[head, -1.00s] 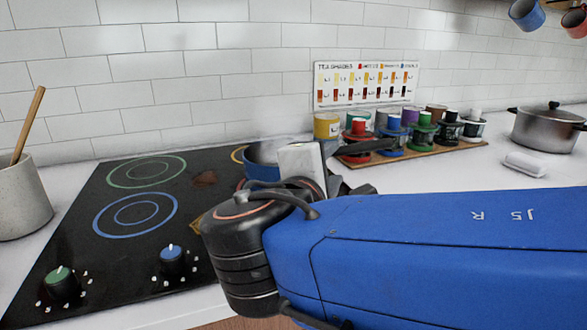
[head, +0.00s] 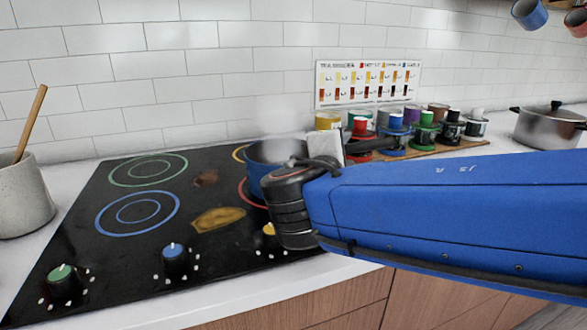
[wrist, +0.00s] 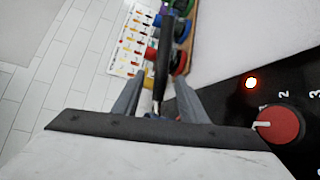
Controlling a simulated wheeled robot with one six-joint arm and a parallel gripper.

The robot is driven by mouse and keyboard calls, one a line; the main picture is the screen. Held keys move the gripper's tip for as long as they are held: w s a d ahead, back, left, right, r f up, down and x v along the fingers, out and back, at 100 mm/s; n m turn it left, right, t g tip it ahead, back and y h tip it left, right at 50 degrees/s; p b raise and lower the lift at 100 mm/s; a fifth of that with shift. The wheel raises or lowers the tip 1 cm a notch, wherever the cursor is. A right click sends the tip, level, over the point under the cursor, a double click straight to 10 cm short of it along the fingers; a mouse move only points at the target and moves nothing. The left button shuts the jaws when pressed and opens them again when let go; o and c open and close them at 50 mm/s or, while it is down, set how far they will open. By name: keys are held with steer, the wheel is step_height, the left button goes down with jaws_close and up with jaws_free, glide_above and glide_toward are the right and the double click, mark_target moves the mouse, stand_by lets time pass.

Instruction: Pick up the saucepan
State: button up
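My arm covers part of the pan and most of my gripper in the head view. In the wrist view the dark handle (wrist: 163,55) runs between the two grey fingers of my gripper (wrist: 161,92). The fingers stand apart, with a visible gap beside the handle.
Coloured cups (head: 426,128) stand on a wooden board behind the handle. A lidded steel pot (head: 549,128) is at the far right. A pot with a wooden spoon (head: 22,197) stands left. A red knob (wrist: 281,124) and lit red lamp (wrist: 252,83) are close to my gripper.

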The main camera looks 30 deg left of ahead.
mark_target(347, 151)
steer(key=w, duration=0.3)
steer(key=shift+w+a+f, duration=0.2)
steer(key=shift+w+f, duration=0.05)
steer(key=shift+f, duration=0.05)
steer(key=shift+c, duration=0.4)
jaws_close()
stand_by(0.8)
